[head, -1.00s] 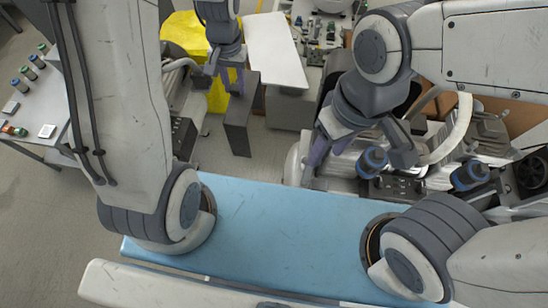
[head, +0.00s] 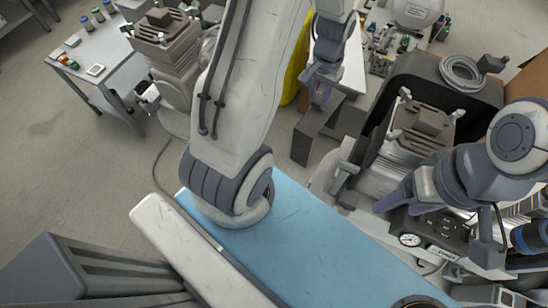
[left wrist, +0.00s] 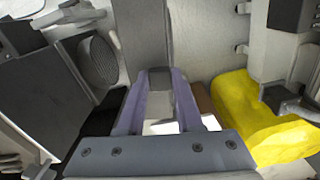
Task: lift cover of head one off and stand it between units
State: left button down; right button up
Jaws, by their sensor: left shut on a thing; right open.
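My left gripper (head: 322,90) is shut on a dark grey angular cover (head: 312,134) that hangs below it, left of the right compressor. In the left wrist view the two purple fingers (left wrist: 160,110) close on a grey part of the cover (left wrist: 160,82). Whether the cover touches the floor is hidden. The right compressor's finned head (head: 420,130) is exposed. Another unit with a finned head (head: 165,38) stands at upper left. My right gripper (head: 433,235) is open over the right unit's front panel, near its gauge.
A grey table (head: 122,62) with small jars stands at far left. A yellow object (head: 292,75) is partly hidden behind my left arm; it shows in the left wrist view (left wrist: 250,115). A blue flat surface (head: 300,235) lies in front. Open floor (head: 60,150) is at left.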

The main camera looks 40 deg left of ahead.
pick_arm(q)
jog(key=s+a+f+b, duration=0.1)
jog(key=a+f+b, duration=0.3)
jog(key=f+b, duration=0.7)
jog(key=s+a+f+n+b, duration=0.1)
jog(key=a+f+b, duration=0.3)
jog(key=f+b, duration=0.7)
jog(key=s+a+f+n+b, duration=0.1)
jog(key=a+f+b, duration=0.3)
jog(key=f+b, duration=0.8)
notch_tip(320, 180, down, 10)
jog(key=shift+s+r, duration=0.2)
jog(key=shift+s, duration=0.55)
jog(key=shift+s+a+p, duration=0.1)
jog(key=shift+p, duration=0.2)
jog(key=shift+f+p, duration=0.25)
jog(key=shift+p, duration=0.2)
grip_release()
